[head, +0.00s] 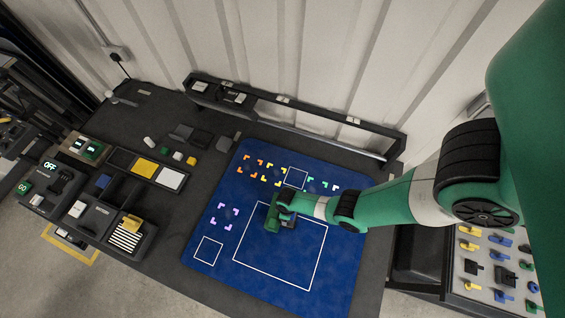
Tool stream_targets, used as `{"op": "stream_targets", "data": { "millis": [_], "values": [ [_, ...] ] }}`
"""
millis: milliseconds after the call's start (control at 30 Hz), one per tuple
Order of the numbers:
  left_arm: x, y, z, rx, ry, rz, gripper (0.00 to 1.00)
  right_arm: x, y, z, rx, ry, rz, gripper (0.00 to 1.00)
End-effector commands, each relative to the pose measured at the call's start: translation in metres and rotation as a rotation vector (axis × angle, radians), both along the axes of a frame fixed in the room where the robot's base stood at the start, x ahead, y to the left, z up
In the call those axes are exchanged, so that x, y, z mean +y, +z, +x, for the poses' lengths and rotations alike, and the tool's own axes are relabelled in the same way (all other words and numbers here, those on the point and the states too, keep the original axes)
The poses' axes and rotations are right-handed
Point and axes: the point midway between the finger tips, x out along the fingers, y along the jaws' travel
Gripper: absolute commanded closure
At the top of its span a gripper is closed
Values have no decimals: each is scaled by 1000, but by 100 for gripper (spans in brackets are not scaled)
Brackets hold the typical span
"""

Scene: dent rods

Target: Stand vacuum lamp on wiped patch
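My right arm comes in from the right over the blue mat (235,251). Its gripper (277,220) is low at the upper edge of the large white outlined square (283,262). Green and dark parts show at its end. The fingers are too small and covered to tell whether they are open, shut or holding something. I cannot make out a vacuum lamp for certain. No wiped patch stands out clearly; the mat has faint lighter smudges inside the large square. My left gripper is not in view.
Coloured corner marks and small white squares are on the mat. A dark rail (290,118) runs along the back. Trays with yellow and white blocks (158,170) stand at left. A board of coloured parts (497,268) is at right. The mat's front is clear.

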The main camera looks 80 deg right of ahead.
Motion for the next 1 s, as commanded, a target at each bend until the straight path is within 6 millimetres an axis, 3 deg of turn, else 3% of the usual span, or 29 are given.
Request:
{"op": "stream_targets", "data": {
  "millis": [67, 367, 1000],
  "values": [
    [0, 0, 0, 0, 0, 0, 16, 0, 0, 0, 0, 0, 0, 46],
    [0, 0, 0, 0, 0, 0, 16, 0, 0, 0, 0, 0, 0, 100],
    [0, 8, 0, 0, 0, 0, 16, 0, 8, 1, -1, 1, 0, 100]
  ]
}}
